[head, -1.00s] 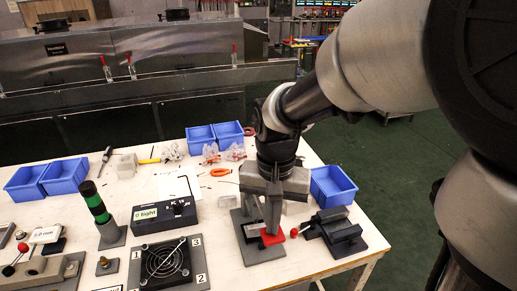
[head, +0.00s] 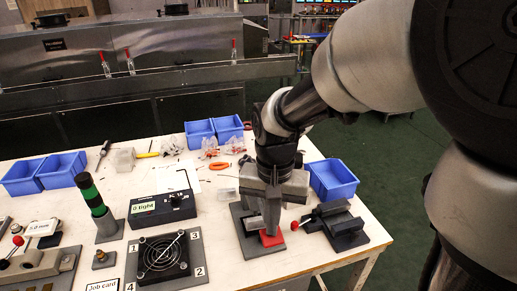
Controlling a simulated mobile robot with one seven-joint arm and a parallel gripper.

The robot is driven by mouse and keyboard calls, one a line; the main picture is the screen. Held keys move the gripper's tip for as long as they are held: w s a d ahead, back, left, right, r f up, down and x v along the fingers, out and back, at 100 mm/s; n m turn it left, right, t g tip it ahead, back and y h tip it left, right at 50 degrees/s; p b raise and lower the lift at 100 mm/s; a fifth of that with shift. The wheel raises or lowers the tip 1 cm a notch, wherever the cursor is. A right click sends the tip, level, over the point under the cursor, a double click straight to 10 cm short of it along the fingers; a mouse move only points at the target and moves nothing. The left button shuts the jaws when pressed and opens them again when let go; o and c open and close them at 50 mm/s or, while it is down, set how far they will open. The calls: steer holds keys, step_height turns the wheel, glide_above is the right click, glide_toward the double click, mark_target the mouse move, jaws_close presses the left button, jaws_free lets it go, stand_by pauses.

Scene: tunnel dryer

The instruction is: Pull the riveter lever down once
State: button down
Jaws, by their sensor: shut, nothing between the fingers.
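A grey fixture with a flat base (head: 248,246) and a red square pad (head: 271,238) stands near the table's right front; I take it for the riveter, but cannot be sure. Its upper part is largely hidden by my gripper (head: 271,228), which points down just above the red pad. The fingers look shut with nothing held. Whether they touch the fixture cannot be told. A red ball knob (head: 294,225) on a short rod belongs to the dark grey block device (head: 343,226) just to the right. No lever can be made out clearly on the fixture.
A fan (head: 163,257) on a numbered plate, a black light box (head: 162,208) and a green-black signal tower (head: 91,195) stand left of my gripper. A blue bin (head: 331,179) is behind on the right. The table's right edge is close.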

step_height(320, 180, up, 12)
steer(key=p, duration=0.9)
steer(key=shift+f+p, duration=0.25)
steer(key=shift+p, duration=0.1)
stand_by(0.5)
